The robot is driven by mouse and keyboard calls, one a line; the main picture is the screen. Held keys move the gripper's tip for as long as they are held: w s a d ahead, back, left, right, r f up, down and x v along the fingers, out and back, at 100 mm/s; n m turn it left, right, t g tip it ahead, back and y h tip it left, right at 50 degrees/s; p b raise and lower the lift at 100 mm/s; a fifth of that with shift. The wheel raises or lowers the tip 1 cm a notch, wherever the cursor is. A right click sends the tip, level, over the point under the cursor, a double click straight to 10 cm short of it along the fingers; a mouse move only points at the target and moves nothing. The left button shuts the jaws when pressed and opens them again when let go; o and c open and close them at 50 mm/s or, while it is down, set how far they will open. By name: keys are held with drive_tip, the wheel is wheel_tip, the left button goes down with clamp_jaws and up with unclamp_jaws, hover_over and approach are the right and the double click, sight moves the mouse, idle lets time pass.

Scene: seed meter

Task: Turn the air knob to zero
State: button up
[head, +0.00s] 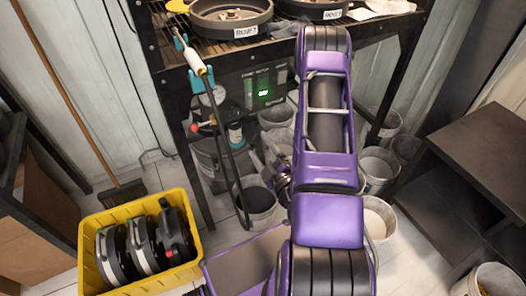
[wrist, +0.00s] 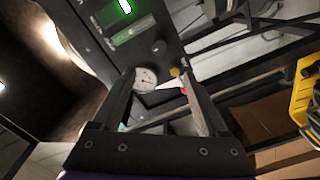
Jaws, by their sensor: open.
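In the wrist view, a round white gauge (wrist: 146,77) shows between the fingers of my gripper (wrist: 159,74). A dark round knob (wrist: 158,46) is on the grey panel (wrist: 100,18) above. I cannot tell for certain which knob is the air knob. My gripper is open, with nothing held between its fingers. In the head view, the panel with a green display (head: 263,93) is under the bench, and my gripper is mostly hidden by my purple arm.
Several buckets (head: 257,207) stand under the metal bench (head: 170,80). A hose wand (head: 220,120) hangs at its front left corner. A yellow crate (head: 190,275) with black discs is at lower left. A dark shelf (head: 475,150) stands at right.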

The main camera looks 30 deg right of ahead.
drive_tip(key=shift+s, duration=0.7)
